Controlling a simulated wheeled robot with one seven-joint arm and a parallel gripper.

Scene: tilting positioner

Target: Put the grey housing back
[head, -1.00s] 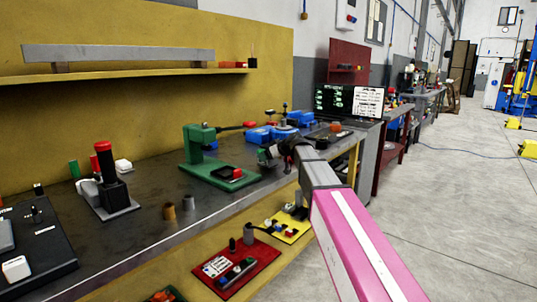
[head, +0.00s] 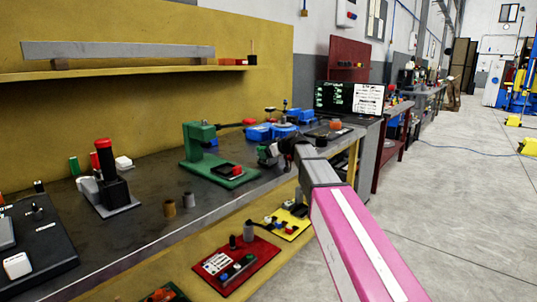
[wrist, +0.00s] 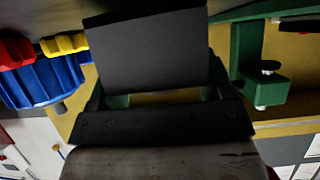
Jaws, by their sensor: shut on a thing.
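A dark grey block, which I take to be the grey housing (wrist: 147,52), fills the upper middle of the wrist view. My gripper (wrist: 155,97) is shut on it, with the dark palm bar below it in that picture. In the head view my gripper (head: 268,154) is over the bench, just right of the green stand (head: 200,150). The housing is too small and dark there to make out clearly. Blue equipment (head: 270,131) stands on the bench behind my gripper. In the wrist view a blue body (wrist: 45,82) is at the left, apart from the housing.
The green stand's base carries a red-topped part (head: 236,170) close to my gripper. A laptop (head: 350,97) stands at the bench's far end. Brown (head: 169,208) and grey (head: 189,199) cups stand near the front edge. A red tray (head: 237,265) lies on the lower shelf.

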